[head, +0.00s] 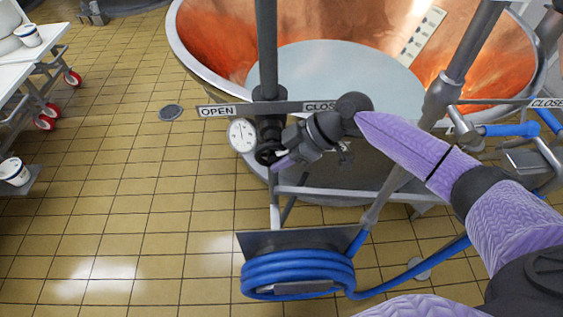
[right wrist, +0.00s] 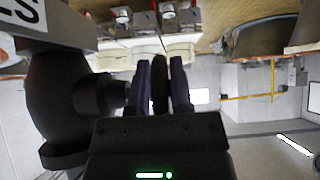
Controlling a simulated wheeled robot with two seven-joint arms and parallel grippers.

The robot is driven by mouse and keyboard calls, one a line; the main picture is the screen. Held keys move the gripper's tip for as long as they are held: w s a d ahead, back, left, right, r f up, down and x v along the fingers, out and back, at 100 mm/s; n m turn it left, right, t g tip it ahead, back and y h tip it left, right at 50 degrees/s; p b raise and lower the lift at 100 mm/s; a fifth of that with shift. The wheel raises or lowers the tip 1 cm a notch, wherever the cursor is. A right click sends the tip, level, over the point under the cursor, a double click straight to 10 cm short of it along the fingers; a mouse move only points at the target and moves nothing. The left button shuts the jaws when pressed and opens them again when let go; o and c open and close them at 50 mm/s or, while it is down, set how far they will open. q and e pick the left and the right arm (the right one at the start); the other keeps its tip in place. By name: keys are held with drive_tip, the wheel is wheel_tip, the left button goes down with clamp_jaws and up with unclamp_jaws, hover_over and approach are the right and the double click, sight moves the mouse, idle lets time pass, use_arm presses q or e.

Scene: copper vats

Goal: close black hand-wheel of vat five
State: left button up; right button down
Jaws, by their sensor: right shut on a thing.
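The black hand-wheel (head: 266,155) is small and sits on a dark valve at the front of the copper vat (head: 352,55), just right of a round white gauge (head: 242,134). My right gripper (head: 280,159) reaches it from the right and is shut on its rim. In the right wrist view the wheel (right wrist: 160,84) shows edge-on between the two dark purple fingers of the gripper (right wrist: 162,68). The gripper partly hides the wheel in the head view. No vat number is readable. My left gripper is not in view.
A metal bar carries an OPEN label (head: 217,111) and a CLOSE label (head: 320,106), partly covered by my wrist. A coiled blue hose (head: 297,274) hangs below. Steel pipes stand close around the valve.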

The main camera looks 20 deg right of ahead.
drive_tip(key=c, duration=0.5)
unclamp_jaws()
use_arm(q)
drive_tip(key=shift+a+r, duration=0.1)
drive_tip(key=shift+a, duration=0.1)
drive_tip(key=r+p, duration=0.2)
drive_tip(key=p, duration=0.1)
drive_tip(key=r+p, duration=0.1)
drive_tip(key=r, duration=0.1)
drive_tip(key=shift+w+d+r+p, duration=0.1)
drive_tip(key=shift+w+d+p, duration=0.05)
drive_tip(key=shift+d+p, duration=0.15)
use_arm(e)
drive_tip(key=v, duration=0.9)
drive_tip(key=shift+s+d+r, duration=0.1)
drive_tip(key=shift+d+r, duration=0.15)
drive_tip(key=shift+d, duration=0.05)
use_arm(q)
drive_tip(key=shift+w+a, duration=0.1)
